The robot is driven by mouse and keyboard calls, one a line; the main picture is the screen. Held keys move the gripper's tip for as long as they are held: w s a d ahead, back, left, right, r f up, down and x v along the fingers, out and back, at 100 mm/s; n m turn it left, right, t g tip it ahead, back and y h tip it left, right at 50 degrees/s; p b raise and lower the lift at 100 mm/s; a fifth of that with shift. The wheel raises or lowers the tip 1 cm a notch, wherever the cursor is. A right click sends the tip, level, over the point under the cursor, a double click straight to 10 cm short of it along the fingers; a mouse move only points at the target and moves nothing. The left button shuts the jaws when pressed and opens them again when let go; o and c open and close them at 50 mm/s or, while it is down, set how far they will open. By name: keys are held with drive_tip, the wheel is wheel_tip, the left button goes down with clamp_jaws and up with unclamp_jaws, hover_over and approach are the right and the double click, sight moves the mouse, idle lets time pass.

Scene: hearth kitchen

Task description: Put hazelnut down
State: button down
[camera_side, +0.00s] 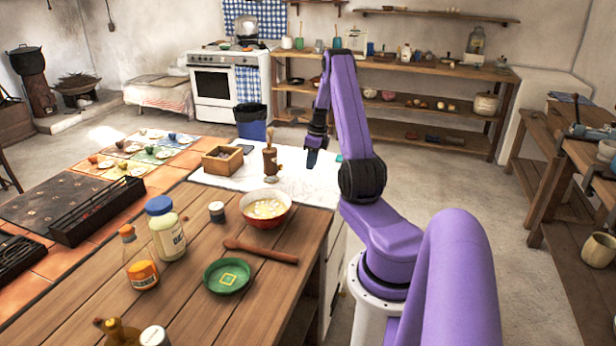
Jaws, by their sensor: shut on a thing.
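My gripper (313,158) hangs from the purple arm, pointing down over the right part of the white cloth (222,180) at the far end of the wooden counter. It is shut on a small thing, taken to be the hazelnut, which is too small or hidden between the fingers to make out. I cannot tell how far the fingertips are above the cloth.
A wooden box (222,158) and a wooden mortar with pestle (270,163) stand left of my gripper.

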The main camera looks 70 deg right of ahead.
hover_over(307, 184)
drive_tip(key=f, duration=0.5)
drive_tip(key=shift+s+f, duration=0.2)
drive_tip(key=shift+s, duration=0.1)
drive_tip(key=shift+d+f, duration=0.1)
drive_tip(key=shift+f, duration=1.5)
drive_tip(key=shift+f, duration=0.15)
drive_tip(key=c, duration=1.1)
unclamp_jaws()
